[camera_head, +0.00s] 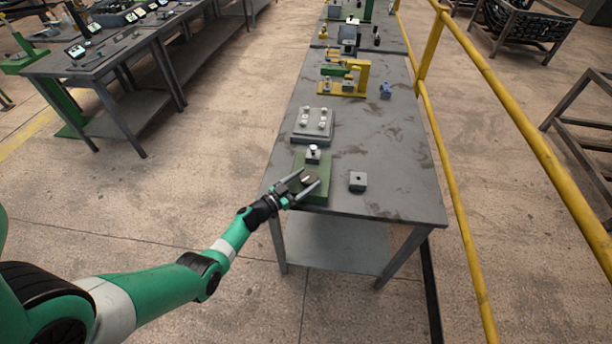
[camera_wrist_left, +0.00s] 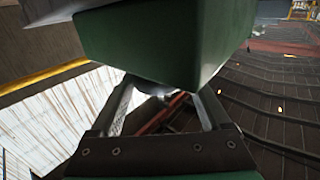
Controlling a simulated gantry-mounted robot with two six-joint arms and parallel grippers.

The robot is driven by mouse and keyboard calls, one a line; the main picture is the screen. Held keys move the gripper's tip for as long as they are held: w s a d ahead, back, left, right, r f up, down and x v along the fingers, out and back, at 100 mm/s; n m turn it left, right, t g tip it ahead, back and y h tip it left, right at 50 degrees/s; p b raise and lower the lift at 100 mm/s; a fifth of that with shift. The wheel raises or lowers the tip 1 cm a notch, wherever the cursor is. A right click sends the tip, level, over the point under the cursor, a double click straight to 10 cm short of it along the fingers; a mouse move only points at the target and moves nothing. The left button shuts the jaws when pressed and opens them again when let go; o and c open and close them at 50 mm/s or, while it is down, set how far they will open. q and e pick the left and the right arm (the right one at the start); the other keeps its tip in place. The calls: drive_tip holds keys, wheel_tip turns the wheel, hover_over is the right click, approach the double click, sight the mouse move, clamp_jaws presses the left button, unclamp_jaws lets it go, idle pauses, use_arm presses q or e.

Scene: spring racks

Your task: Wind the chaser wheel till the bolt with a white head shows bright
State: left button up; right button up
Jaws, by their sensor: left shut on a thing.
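A green fixture (camera_head: 321,165) stands at the near left of the grey workbench. A small block with a white-headed bolt (camera_head: 313,150) sits on top of it; the head looks pale, but I cannot tell how brightly it shows. My left gripper (camera_head: 310,178) is at the near end of the fixture, its fingers apart around a small part that I take for the chaser wheel, mostly hidden. In the left wrist view the green body fills the top, and the fingers (camera_wrist_left: 168,92) close on something small and pale beneath it. My right gripper is not in view.
A grey plate with several white-headed bolts (camera_head: 301,137) lies behind the fixture. A yellow stand (camera_head: 363,78) and a blue piece (camera_head: 386,91) are farther back. A yellow rail (camera_head: 440,140) runs along the right.

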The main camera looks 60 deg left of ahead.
use_arm(q)
drive_tip(key=shift+a+m+h, duration=0.1)
drive_tip(key=shift+m+h, duration=0.3)
drive_tip(key=shift+h, duration=0.2)
drive_tip(key=o, duration=1.2)
drive_tip(key=shift+s, duration=0.1)
drive_tip(key=shift+s+r+p, duration=0.1)
drive_tip(key=shift+s+p, duration=0.15)
drive_tip(key=shift+p, duration=0.05)
drive_tip(key=p+v, duration=0.4)
drive_tip(key=v, duration=0.7)
